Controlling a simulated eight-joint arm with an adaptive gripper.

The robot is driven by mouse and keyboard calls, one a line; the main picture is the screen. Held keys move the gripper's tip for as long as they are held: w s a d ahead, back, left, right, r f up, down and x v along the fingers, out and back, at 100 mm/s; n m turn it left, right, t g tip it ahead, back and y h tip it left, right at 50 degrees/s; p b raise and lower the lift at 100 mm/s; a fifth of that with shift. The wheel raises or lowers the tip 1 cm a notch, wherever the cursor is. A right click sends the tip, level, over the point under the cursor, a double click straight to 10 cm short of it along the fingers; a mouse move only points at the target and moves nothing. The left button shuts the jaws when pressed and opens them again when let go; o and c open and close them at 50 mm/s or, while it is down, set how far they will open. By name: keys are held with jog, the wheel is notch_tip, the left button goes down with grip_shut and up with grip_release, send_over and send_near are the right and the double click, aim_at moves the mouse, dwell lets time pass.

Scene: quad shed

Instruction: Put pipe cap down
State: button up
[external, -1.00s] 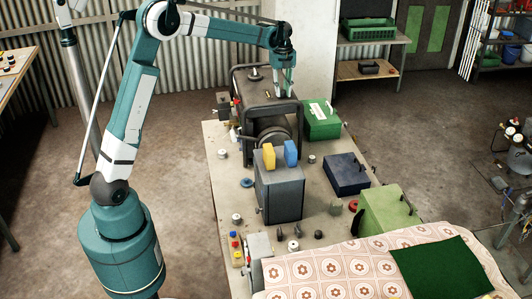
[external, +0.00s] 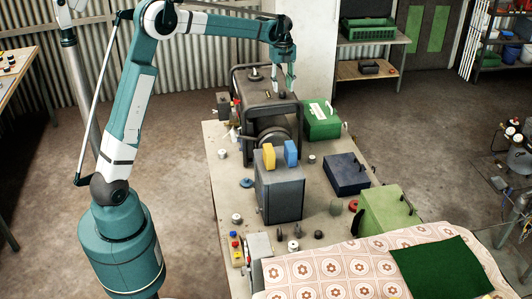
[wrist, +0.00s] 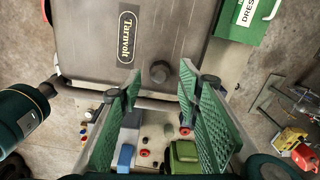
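A small dark round cap, which looks like the pipe cap (wrist: 159,72), stands on the grey top of the generator (wrist: 92,45) near its edge. It shows as a small dark spot in the external view (external: 281,95), on the right part of the generator top (external: 262,82). My gripper (external: 290,88) is just above and beside it. In the wrist view the two green ribbed fingers of my gripper (wrist: 160,85) are spread wide and hold nothing. The cap is apart from both fingers.
The generator's frame rails stand around it. A green box (external: 321,121) sits right of it, and a grey case (external: 280,195) with yellow and blue blocks stands in front. Small parts lie over the bench (external: 225,180).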

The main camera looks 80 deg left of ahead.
aim_at(282, 91)
notch_tip(282, 91, up, 9)
jog(key=shift+r, duration=0.15)
dwell(0.4)
jog(key=shift+s, duration=0.1)
dwell(0.4)
jog(key=s+d+r+n+t, duration=0.15)
jog(key=s+d, duration=0.25)
jog(key=d, duration=0.6)
jog(key=s+d+r+n+t+y, duration=0.1)
jog(key=s+d+r+n, duration=0.2)
jog(key=d, duration=0.8)
jog(key=s+d+r+n+t, duration=0.1)
jog(key=s+d+r+n, duration=0.2)
jog(key=d, duration=0.7)
jog(key=s+d+f+n+t, duration=0.1)
jog(key=s+d+f+n, duration=0.2)
jog(key=s+d, duration=0.4)
jog(key=s+d+f+n+t, duration=0.1)
jog(key=s+d+f+n, duration=0.1)
jog(key=s+d+f, duration=0.4)
jog(key=s+d+f+n+t+h, duration=0.1)
jog(key=s+d+f+n, duration=0.2)
jog(key=s+d, duration=0.6)
jog(key=shift+s+f+n, duration=0.35)
jog(key=shift+s+f, duration=0.5)
jog(key=shift+s, duration=0.1)
jog(key=shift+o, duration=0.5)
jog(key=shift+w, duration=0.1)
